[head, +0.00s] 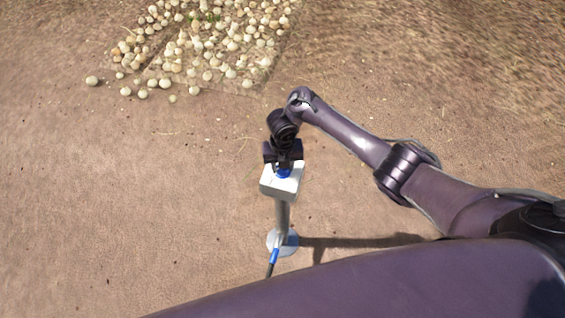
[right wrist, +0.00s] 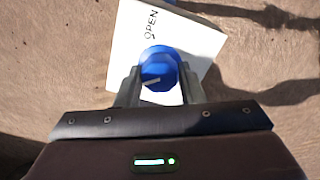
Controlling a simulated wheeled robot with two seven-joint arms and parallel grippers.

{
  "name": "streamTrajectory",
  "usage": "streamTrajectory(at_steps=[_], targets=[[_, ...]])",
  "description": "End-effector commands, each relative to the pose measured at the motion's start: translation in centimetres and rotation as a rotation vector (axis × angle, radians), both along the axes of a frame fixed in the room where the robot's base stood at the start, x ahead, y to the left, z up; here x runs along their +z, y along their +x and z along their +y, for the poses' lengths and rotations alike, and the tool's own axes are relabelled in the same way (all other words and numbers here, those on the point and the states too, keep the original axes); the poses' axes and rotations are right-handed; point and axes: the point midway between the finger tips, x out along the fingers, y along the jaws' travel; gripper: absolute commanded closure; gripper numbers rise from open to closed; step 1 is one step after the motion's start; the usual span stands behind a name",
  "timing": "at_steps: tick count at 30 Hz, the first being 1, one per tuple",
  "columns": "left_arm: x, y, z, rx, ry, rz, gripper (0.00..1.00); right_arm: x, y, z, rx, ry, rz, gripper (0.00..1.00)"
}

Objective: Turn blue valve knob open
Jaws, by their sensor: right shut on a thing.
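The blue valve knob (right wrist: 160,67) sits on the white box top (right wrist: 205,40), which carries the word OPEN at its upper edge in the right wrist view. A pale line on the knob points to the lower left of that view, away from the word. My right gripper (right wrist: 160,85) is shut on the knob, with one finger on each side. In the head view my right gripper (head: 284,165) is above the box (head: 282,185), and only a bit of the knob (head: 284,173) shows below it. My left gripper is not in view.
The box stands on a grey post (head: 282,216) with a round base (head: 290,241) and a blue-ended hose (head: 273,258). A heap of onions (head: 215,45) lies on the ground at the back. The bare soil around the post is clear.

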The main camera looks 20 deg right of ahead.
Motion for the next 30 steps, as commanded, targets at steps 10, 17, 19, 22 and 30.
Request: streamTrajectory(at_steps=[10,17,19,22,30], targets=[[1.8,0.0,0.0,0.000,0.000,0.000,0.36,0.3,0.0,0.0,-0.329,-0.002,-0.001,0.88],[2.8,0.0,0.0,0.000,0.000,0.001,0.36,0.3,0.1,0.0,-0.550,-0.002,-0.002,0.88],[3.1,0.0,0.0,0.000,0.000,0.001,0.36,0.3,0.1,-0.1,-0.616,-0.002,-0.001,0.88],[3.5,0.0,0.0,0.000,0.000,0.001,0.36,0.3,0.1,0.0,-0.712,-0.001,-0.002,0.88],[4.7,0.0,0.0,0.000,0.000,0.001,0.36,0.3,0.1,0.0,-0.968,-0.001,-0.001,0.88]])
